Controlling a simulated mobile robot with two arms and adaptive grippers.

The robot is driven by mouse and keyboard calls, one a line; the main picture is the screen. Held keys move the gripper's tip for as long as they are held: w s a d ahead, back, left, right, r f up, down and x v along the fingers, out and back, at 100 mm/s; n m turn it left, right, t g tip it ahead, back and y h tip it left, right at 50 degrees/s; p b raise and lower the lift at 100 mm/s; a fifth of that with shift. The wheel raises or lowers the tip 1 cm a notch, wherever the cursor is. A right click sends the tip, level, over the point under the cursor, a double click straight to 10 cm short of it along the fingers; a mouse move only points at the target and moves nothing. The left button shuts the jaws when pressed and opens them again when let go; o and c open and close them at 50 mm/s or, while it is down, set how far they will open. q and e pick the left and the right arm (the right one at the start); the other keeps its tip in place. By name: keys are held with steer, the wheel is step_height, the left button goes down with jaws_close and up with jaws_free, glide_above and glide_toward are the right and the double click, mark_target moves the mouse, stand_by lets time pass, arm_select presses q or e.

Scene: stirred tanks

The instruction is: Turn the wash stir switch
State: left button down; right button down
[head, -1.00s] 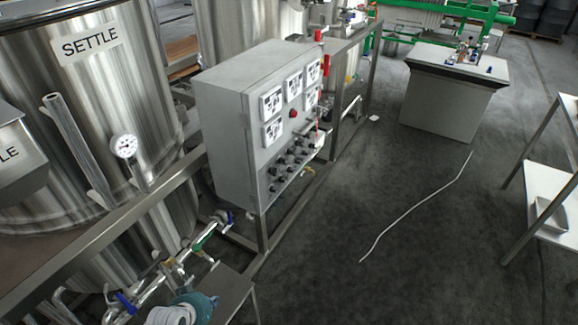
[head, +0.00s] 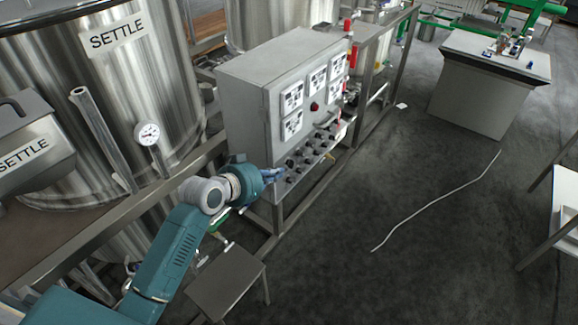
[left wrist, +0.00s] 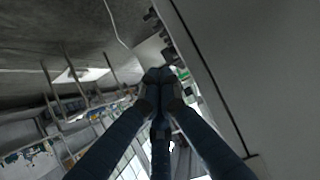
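The grey control box (head: 250,98) stands on a metal frame beside the SETTLE tank, and its front panel carries rows of small dark switches (head: 308,152). Their labels are too small to read, so I cannot tell which is the wash stir switch. My left gripper (head: 275,174) is at the lower left edge of the panel, close to the lowest switches; I cannot tell whether it touches one. In the left wrist view its fingertips (left wrist: 158,75) are together with nothing seen between them, and the switches (left wrist: 162,35) stick out from the box beyond. My right gripper is out of view.
The SETTLE tank (head: 130,90) with a dial (head: 149,132) is at left. A small metal table (head: 228,280) stands below my left arm.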

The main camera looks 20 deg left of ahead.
mark_target(291, 163)
arm_select(q)
steer(key=p+x, duration=0.1)
steer(key=x, duration=0.6)
steer(key=shift+p, duration=0.3)
